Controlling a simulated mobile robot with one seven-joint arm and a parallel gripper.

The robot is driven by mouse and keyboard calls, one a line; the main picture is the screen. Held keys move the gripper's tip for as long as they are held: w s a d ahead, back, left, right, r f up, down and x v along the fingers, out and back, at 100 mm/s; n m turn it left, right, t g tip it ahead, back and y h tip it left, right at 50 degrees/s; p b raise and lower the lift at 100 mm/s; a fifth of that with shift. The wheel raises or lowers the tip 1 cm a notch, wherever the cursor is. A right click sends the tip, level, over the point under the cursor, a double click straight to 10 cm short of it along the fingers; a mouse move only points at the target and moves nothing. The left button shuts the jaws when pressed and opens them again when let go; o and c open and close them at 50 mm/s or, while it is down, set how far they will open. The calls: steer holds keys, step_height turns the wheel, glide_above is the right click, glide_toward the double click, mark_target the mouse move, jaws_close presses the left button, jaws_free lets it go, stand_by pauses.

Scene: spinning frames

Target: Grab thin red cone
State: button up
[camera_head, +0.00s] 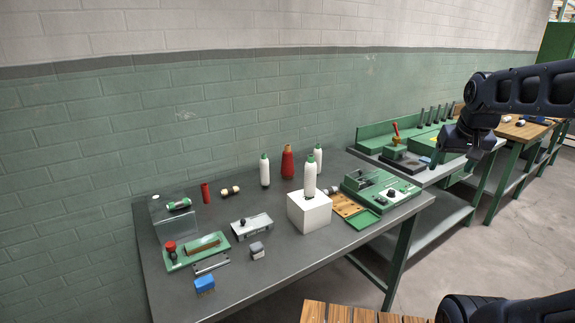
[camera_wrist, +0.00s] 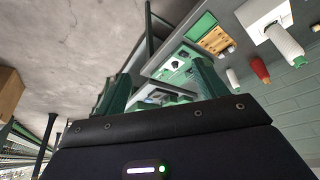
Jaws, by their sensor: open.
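A thin red cone (camera_head: 205,193) stands upright near the back left of the grey table (camera_head: 290,258), beside a clear box. A wider red cone (camera_head: 287,163) with an orange-brown top stands further right, between white cones; a red cone also shows in the wrist view (camera_wrist: 260,69). I cannot see the thin one in the wrist view. My gripper (camera_head: 455,158) is at the right of the head view, well away from both red cones. In the wrist view, its two green-looking fingers (camera_wrist: 162,88) are spread with nothing between them.
White cones with green tips (camera_head: 265,170) stand nearby, one on a white block (camera_head: 309,212). A green device (camera_head: 380,190) is at the right end. A green press (camera_head: 197,250) and a blue block (camera_head: 204,284) lie at front left. Another bench (camera_head: 420,162) stands behind.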

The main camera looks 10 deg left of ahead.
steer(key=w+a+r+n, duration=0.15)
steer(key=w+a, duration=0.25)
steer(key=w, duration=0.4)
steer(key=w+a+r, duration=0.3)
steer(key=w+a, duration=0.1)
steer(key=w, duration=0.4)
steer(key=n+y, duration=0.2)
steer(key=n, duration=0.1)
glide_above(289, 146)
steer(key=s+d, duration=0.1)
steer(key=s, duration=0.1)
step_height(289, 146, down, 20)
steer(key=r, duration=0.1)
steer(key=x, duration=0.5)
steer(key=shift+s+f, duration=0.1)
steer(key=shift+f, duration=0.4)
steer(key=shift+s+x, duration=0.2)
steer(key=shift+x, duration=2.35)
steer(key=shift+a, duration=0.15)
steer(key=shift+c, duration=0.2)
steer(key=c, duration=1.4)
